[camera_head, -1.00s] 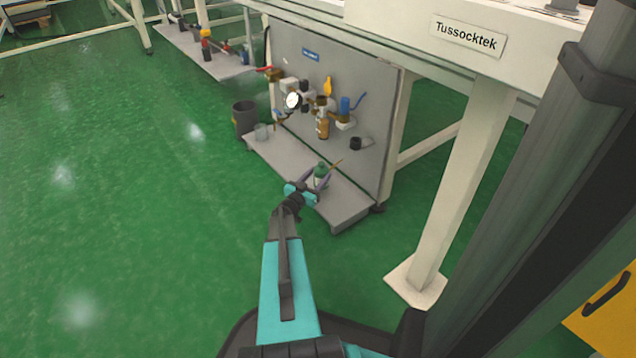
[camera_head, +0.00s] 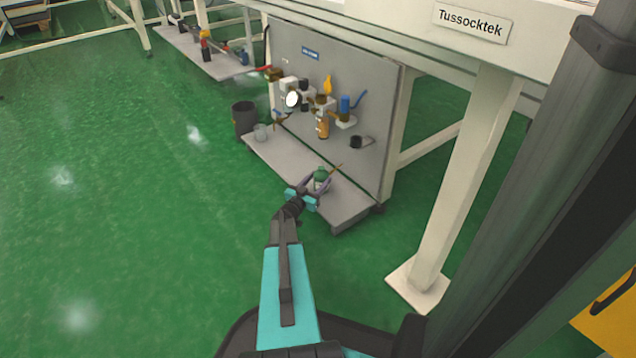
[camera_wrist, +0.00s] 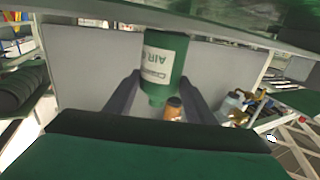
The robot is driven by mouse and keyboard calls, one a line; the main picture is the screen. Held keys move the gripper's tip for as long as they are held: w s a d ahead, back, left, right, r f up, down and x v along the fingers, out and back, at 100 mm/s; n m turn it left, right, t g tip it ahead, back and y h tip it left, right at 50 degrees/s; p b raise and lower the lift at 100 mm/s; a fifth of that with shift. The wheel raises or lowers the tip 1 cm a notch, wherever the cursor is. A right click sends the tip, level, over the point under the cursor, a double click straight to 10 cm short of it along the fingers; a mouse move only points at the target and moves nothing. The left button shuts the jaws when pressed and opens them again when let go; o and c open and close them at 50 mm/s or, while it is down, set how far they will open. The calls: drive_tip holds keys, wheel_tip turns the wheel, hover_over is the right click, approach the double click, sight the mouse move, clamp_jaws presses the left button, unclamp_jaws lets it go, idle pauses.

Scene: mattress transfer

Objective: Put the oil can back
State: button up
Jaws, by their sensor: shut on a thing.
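The oil can is a small green can (camera_head: 321,175) with a pale label, at the right part of the low grey ledge in the head view. My gripper (camera_head: 318,183) has one finger on each side of the can and is shut on it. In the wrist view the green can (camera_wrist: 165,62) fills the middle between my two dark fingers, and its lettering appears upside down. I cannot tell whether its base touches the ledge.
A white table leg (camera_head: 455,190) stands to the right. Green floor is open at left.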

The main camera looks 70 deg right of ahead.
drive_tip(key=shift+f, duration=0.1)
drive_tip(key=o, duration=1.3)
drive_tip(key=shift+a, duration=0.15)
drive_tip(key=shift+w+a+r, duration=0.1)
drive_tip(key=shift+a+r, duration=0.1)
drive_tip(key=shift+a, duration=0.15)
drive_tip(key=w+a+p, duration=0.1)
drive_tip(key=a+p, duration=0.2)
drive_tip(key=a, duration=0.3)
drive_tip(key=shift+a, duration=0.25)
drive_tip(key=shift+w, duration=0.1)
